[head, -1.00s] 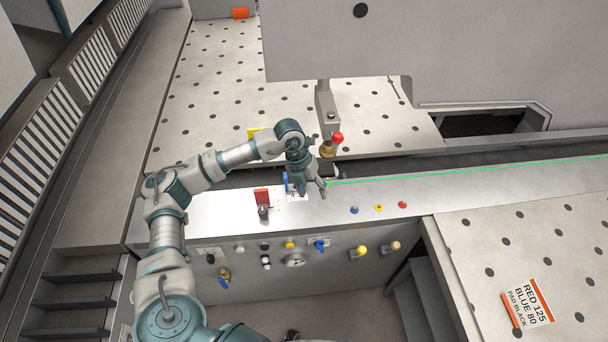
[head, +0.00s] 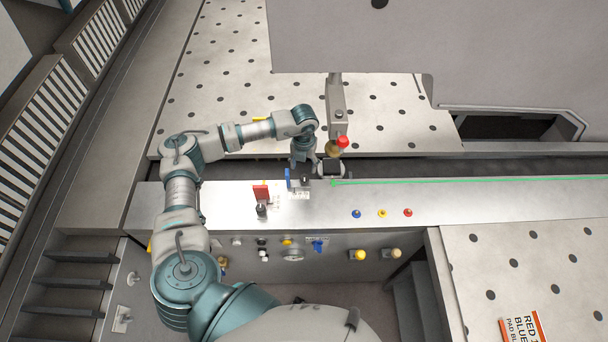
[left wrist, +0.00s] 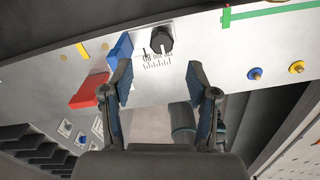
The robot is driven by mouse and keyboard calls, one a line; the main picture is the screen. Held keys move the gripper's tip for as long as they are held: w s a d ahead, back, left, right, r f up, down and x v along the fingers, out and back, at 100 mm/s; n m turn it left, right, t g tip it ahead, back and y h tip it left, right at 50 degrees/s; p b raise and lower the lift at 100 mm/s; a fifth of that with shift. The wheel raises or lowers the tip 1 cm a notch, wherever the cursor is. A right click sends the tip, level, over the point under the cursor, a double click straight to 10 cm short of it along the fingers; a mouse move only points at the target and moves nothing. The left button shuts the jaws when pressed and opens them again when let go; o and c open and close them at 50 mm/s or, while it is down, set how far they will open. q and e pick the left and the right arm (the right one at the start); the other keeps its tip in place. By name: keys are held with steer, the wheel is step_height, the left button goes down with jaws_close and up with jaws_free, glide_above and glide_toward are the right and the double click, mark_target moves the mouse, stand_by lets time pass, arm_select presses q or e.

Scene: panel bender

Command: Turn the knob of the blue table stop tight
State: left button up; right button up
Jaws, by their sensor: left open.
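The blue table stop (head: 289,178) stands on the steel front ledge. Its black knob (head: 305,182) shows just right of the blue plate. In the left wrist view the blue stop (left wrist: 120,48) and its round black knob (left wrist: 160,40) lie beyond the fingertips, with a printed scale beside the knob. My left gripper (left wrist: 160,78) is open and empty, its two fingers apart. The knob lies ahead of the gap between them, not between the fingers. In the head view the left gripper (head: 303,160) is behind the stop, its fingertips partly hidden. My right gripper is not in view.
A red stop (head: 261,192) with its own black knob stands left of the blue one. A post with a red-topped brass knob (head: 342,142) is close to my gripper's right. Blue, yellow and red buttons (head: 382,213) sit farther right on the ledge.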

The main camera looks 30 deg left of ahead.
mark_target(304, 177)
arm_select(q)
step_height(304, 177, down, 7)
steer(key=shift+w+r+p, duration=0.1)
steer(key=shift+r+p, duration=0.1)
steer(key=shift+p, duration=0.3)
steer(key=shift+f, duration=0.7)
steer(key=c, duration=1.1)
jaws_close()
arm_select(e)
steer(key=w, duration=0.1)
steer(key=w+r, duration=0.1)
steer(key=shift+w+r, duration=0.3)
